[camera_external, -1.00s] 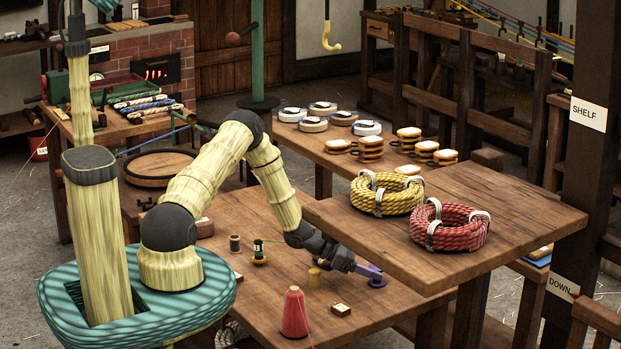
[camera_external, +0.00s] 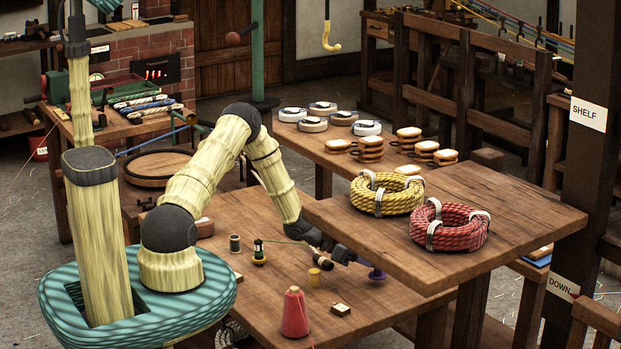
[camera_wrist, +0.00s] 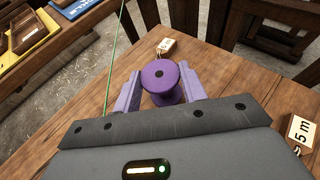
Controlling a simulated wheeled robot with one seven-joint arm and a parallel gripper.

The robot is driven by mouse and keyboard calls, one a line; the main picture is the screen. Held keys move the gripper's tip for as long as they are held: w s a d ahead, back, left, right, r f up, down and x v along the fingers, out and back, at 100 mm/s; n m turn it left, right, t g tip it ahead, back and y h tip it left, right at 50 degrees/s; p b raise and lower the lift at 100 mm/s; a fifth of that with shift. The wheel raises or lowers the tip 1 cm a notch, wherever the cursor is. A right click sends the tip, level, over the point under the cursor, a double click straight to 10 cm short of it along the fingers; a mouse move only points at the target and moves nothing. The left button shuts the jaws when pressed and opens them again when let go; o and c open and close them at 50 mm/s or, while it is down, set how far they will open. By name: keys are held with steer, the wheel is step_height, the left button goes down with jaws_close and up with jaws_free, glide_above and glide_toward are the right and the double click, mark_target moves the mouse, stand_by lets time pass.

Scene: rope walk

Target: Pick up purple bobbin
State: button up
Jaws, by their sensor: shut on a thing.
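The purple bobbin (camera_wrist: 160,82) sits between the two purple fingers of my gripper (camera_wrist: 159,88) in the wrist view, its round top flange facing the camera. The fingers are shut on its waist. In the external view the bobbin (camera_external: 377,274) shows at the end of my gripper (camera_external: 366,264), just above or at the wooden table, by the front edge of the higher tabletop. Whether its base touches the table cannot be told.
The higher tabletop (camera_external: 520,215) with yellow and red rope coils is close on the right. A green thread (camera_wrist: 113,45) runs left of my gripper.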

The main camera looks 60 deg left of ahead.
step_height(320, 180, up, 8)
steer(key=shift+f+b, duration=0.1)
steer(key=shift+b, duration=0.25)
stand_by(0.5)
